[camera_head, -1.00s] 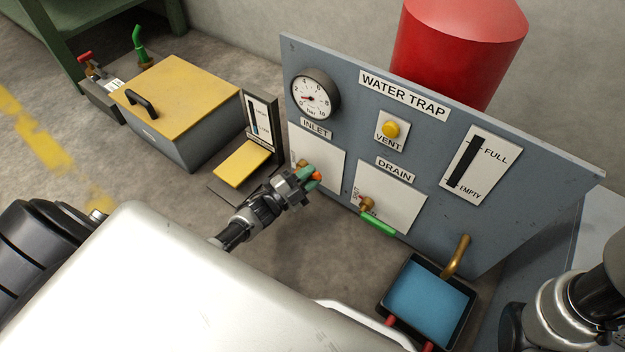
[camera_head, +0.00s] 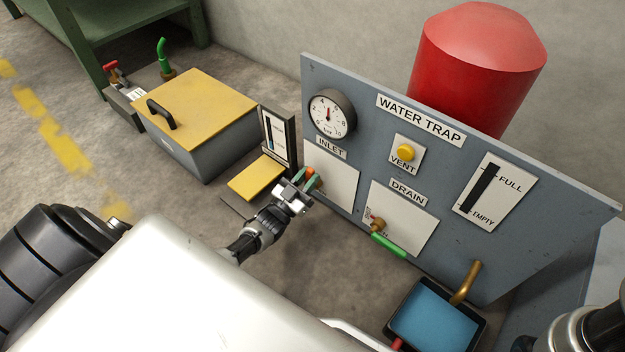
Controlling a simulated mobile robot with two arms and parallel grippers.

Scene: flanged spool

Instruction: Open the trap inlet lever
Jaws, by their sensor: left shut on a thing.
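The grey water trap panel (camera_head: 375,135) stands in front of me, with a white inlet plate (camera_head: 338,184) at its lower left under the INLET label. My right gripper is out of view.
The green drain lever (camera_head: 388,245) hangs low on its plate, right of the inlet. A brass spout (camera_head: 467,283) stands over a blue-filled tray (camera_head: 433,315). A yellow-lidded box (camera_head: 195,105) and a small yellow-based stand (camera_head: 257,178) are at left.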

